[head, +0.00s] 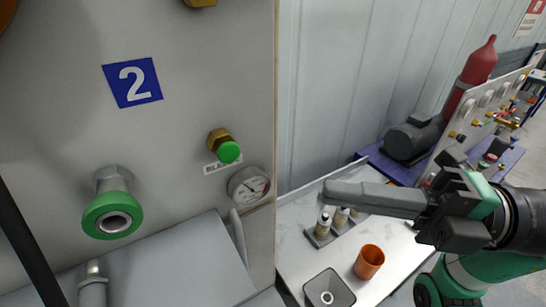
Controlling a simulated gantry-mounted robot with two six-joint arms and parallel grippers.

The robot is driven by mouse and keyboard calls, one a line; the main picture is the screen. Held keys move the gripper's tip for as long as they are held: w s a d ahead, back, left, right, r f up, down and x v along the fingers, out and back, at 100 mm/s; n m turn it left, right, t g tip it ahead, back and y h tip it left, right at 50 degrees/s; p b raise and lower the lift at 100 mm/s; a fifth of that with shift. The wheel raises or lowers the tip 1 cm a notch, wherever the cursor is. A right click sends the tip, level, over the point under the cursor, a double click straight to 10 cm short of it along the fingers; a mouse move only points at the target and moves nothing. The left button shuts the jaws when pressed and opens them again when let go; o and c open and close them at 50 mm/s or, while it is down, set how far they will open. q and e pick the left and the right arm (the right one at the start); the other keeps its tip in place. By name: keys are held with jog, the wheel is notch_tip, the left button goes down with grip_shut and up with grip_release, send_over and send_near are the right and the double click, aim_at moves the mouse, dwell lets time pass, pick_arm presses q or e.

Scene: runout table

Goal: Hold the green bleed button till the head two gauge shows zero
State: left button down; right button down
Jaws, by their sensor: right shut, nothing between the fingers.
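The green bleed button (229,152) sits on a brass fitting on the grey panel, beside a blue plate with a white 2 (132,82). A small white label below it is partly covered. The round head two gauge (249,186) is just below and right of the button; its needle is too small to read. My right gripper (332,191) is shut and empty, its fingers pointing left toward the panel. It is right of the gauge and button in the picture, apart from both. My left gripper is not in view.
A green-ringed port (112,215) sticks out of the panel at left. On the white bench below my right gripper are an orange cup (369,262), a square grey container (329,290) and several small bottles (324,224). A red cylinder (477,66) stands at back right.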

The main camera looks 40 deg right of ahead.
jog(key=shift+w+d+f+m+h, duration=0.45)
jog(key=shift+d+f+m+h, duration=0.25)
jog(key=shift+d, duration=0.15)
jog(key=p, duration=0.1)
send_near(223, 156)
jog(key=a+x, duration=0.1)
jog(key=x, duration=0.4)
jog(key=shift+w+d, duration=0.2)
jog(key=shift+w, duration=0.05)
